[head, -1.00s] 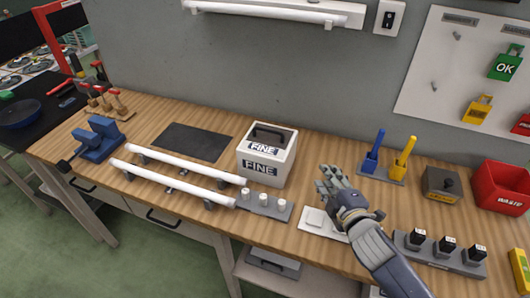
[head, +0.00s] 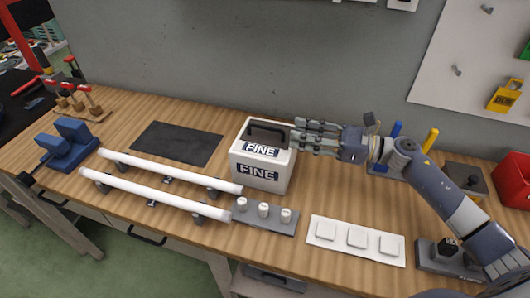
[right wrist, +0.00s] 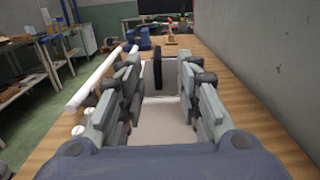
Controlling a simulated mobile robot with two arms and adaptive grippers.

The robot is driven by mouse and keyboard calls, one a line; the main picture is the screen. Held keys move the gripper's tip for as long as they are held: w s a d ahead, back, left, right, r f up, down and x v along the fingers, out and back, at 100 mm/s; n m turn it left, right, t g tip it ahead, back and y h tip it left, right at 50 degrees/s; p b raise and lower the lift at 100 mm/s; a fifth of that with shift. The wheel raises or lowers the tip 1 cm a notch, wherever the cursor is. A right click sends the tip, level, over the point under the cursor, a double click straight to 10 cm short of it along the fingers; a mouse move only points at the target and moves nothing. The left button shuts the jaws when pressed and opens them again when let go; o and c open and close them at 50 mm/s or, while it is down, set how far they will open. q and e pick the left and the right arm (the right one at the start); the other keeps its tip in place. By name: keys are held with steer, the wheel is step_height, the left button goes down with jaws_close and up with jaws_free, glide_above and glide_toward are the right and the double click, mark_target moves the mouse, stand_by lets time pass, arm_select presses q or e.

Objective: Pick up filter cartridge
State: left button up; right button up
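The filter cartridge (head: 259,173) appears to be the white box with FINE labels and a black top handle (head: 266,131). It stands upright on the wooden bench near the wall. My right gripper (head: 298,132) is level with the box's top at its right side, pointing left along the handle. In the right wrist view, the fingers (right wrist: 158,60) are spread apart, with the black handle (right wrist: 157,73) between and ahead of them. Contact with the handle cannot be made out. My left gripper is not in view.
Two white tubes (head: 160,192) lie on holders left of the box. A grey block (head: 264,222) with white knobs stands in front. A tray (head: 357,257) with three white pads is front right. A black mat (head: 176,144) and blue vise (head: 66,143) are left. The wall is behind.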

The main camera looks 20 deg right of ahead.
mark_target(251, 125)
steer(key=p+x, duration=0.1)
steer(key=x, duration=0.3)
steer(key=shift+w+a+r, duration=0.15)
steer(key=shift+a, duration=0.1)
steer(key=shift+w+a+p, duration=0.1)
steer(key=shift+a+p, duration=0.15)
steer(key=shift+p, duration=0.1)
steer(key=p+x, duration=0.2)
steer(key=x, duration=0.2)
steer(key=shift+a, duration=0.2)
steer(key=shift+w, duration=0.1)
jaws_close()
